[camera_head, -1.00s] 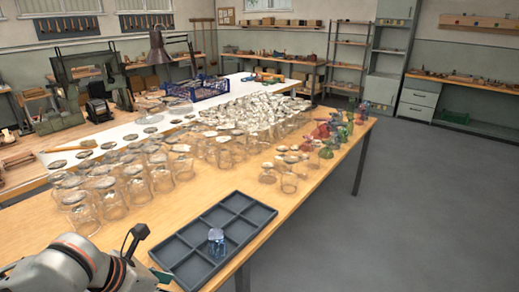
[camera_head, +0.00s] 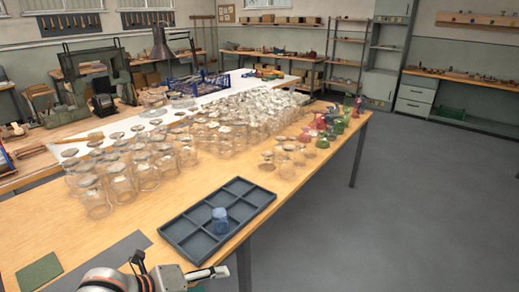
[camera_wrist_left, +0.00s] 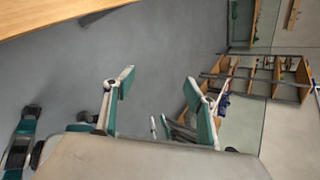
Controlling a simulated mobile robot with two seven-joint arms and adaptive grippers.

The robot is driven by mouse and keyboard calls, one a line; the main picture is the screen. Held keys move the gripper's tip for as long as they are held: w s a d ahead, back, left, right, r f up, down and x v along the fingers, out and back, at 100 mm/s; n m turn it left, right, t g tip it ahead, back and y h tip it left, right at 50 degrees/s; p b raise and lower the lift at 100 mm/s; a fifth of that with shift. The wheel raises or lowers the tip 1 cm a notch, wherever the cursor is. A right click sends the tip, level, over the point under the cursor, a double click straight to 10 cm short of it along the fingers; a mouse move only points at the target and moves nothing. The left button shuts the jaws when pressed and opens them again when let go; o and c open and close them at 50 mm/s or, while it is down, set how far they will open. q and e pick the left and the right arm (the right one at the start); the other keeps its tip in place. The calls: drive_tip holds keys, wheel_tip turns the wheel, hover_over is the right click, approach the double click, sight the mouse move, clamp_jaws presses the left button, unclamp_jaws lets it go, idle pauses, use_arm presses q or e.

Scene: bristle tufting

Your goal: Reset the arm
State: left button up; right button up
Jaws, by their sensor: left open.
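My left arm comes in at the bottom edge of the head view, and its gripper (camera_head: 212,275) hangs beyond the table's front edge. In the left wrist view the two fingers of that gripper (camera_wrist_left: 162,92) stand wide apart with nothing between them, over the grey floor. A small blue glass (camera_head: 220,220) stands in a compartment of the dark divided tray (camera_head: 240,190), apart from the gripper. My right gripper does not show.
The wooden table (camera_head: 300,195) carries many clear upturned glasses (camera_head: 120,190) at left and centre. Coloured glasses (camera_head: 330,125) stand near its right end. A green mat (camera_head: 40,271) lies at the lower left. Open floor (camera_head: 420,220) is at right.

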use_arm(q)
wheel_tip(320, 180, down, 11)
drive_tip(key=s+a+n+t+y, duration=0.1)
drive_tip(key=a+n+t, duration=0.15)
drive_tip(key=n, duration=1.25)
drive_tip(key=s+a+f+n+y, duration=0.4)
drive_tip(key=s+a+f+n, duration=0.3)
drive_tip(key=s+f+n, duration=0.5)
drive_tip(key=shift+f+n+t, duration=0.2)
drive_tip(key=shift+n+t, duration=0.1)
drive_tip(key=shift+t, duration=0.05)
